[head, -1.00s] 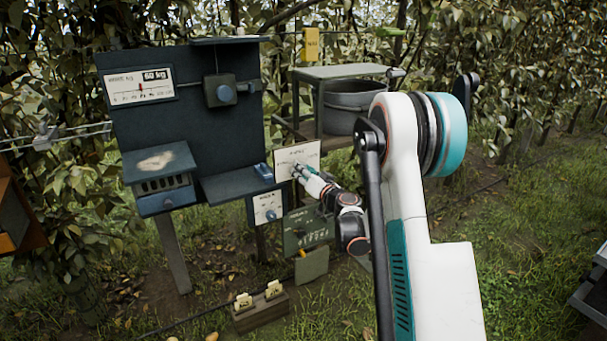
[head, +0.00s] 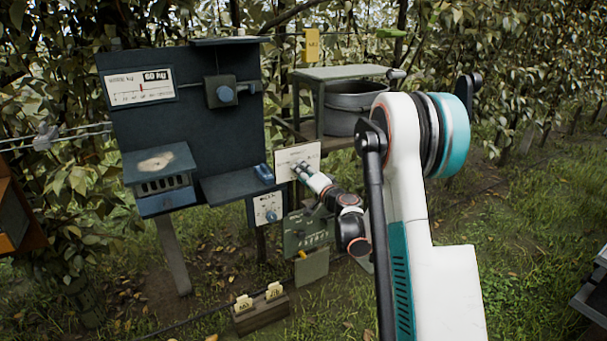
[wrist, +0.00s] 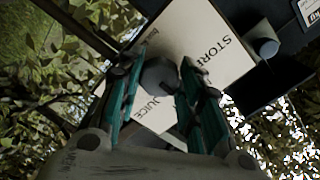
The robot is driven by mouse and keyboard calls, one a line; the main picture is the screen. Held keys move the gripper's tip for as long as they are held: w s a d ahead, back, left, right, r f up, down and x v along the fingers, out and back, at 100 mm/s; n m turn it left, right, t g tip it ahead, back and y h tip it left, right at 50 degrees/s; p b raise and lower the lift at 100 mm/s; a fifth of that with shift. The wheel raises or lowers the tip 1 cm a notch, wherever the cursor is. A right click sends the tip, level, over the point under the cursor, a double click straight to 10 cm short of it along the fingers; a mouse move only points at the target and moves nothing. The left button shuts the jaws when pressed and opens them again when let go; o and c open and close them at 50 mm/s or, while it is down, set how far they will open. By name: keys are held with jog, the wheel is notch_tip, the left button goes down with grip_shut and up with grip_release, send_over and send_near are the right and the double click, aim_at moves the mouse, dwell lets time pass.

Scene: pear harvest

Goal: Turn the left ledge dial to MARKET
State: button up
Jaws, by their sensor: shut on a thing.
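A grey round dial (wrist: 160,75) stands on a white card, and the wrist view shows it between the fingers of my gripper (wrist: 166,88), which is shut on it. The card (wrist: 205,40) reads "STORE" on one side and "JUICE" on another. Another label is too small and partly hidden to read. In the head view, my gripper (head: 298,170) reaches the same card (head: 311,152) at the right of the dark blue board, covering the dial. I cannot tell which word the dial points to.
A second dial card (head: 267,209) hangs just below and left. A green panel (head: 305,232) is under my wrist. The blue board (head: 190,100) carries a scale reading 60 kg and a ledge. A metal tub (head: 355,105) stands behind. A wooden block with tags (head: 260,312) sits below.

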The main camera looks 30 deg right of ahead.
dwell(0.3)
jog(key=o, duration=1.1)
jog(key=shift+c, duration=0.2)
jog(key=shift+s, duration=0.1)
jog(key=s, duration=1.1)
jog(key=shift+s+d, duration=0.2)
jog(key=shift+s, duration=0.2)
